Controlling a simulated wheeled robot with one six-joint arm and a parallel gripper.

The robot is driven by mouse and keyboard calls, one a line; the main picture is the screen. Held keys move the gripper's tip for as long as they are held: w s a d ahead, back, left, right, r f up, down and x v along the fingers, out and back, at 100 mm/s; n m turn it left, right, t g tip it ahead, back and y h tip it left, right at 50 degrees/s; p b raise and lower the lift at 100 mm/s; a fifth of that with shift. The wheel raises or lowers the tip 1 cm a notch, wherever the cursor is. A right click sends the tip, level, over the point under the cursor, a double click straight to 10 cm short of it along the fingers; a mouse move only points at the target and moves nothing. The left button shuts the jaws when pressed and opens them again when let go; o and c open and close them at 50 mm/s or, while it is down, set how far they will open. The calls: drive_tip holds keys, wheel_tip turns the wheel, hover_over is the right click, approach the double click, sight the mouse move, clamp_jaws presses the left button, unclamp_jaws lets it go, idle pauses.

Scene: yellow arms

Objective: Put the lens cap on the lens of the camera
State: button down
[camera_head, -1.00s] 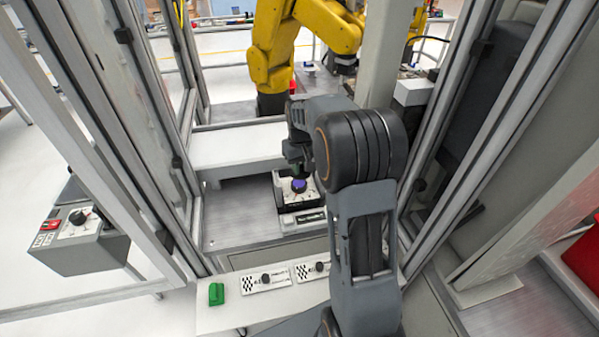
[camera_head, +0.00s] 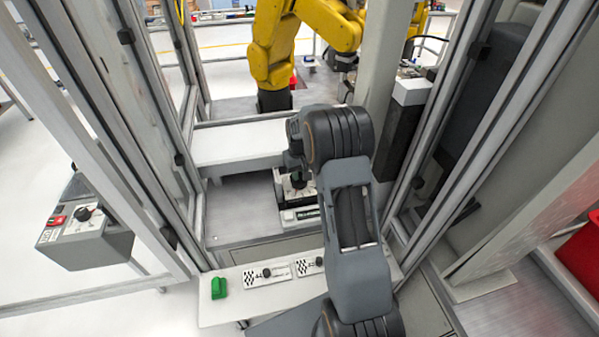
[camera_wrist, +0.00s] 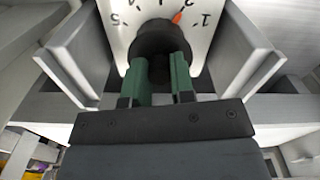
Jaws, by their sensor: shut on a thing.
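In the wrist view a round black knob (camera_wrist: 158,38) stands on a white dial plate (camera_wrist: 120,22) with printed numbers and an orange-red pointer mark near the 1. My gripper (camera_wrist: 161,66) has green fingers on both sides of the knob's narrower dark grip and is shut on it. In the head view my gripper (camera_head: 297,180) points down at a small box (camera_head: 308,215) with a dark label on its front, inside the framed cell. My arm and gripper hide most of the box's top. I cannot make out a lens cap or a camera lens in either view.
A white shelf (camera_head: 240,143) lies behind the box. Metal posts (camera_head: 150,150) stand close on both sides. A yellow arm (camera_head: 275,50) is at the back. A green block (camera_head: 219,288) and checkered plates (camera_head: 266,274) lie on the front ledge. A grey control box (camera_head: 85,240) is at left.

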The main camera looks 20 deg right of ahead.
drive_tip(key=shift+f, duration=0.1)
drive_tip(key=shift+f, duration=0.15)
drive_tip(key=c, duration=1)
unclamp_jaws()
drive_tip(key=shift+o, duration=0.2)
wheel_tip(320, 180, up, 12)
drive_tip(key=b, duration=0.2)
drive_tip(key=s+a+r+t, duration=0.2)
drive_tip(key=s+a+r, duration=0.45)
drive_tip(key=s, duration=0.35)
drive_tip(key=s+a+f+t, duration=0.1)
drive_tip(key=s+a, duration=0.3)
drive_tip(key=s, duration=1.1)
drive_tip(key=shift+a+f+t, duration=0.2)
drive_tip(key=shift+a+t, duration=0.05)
drive_tip(key=shift+t, duration=0.55)
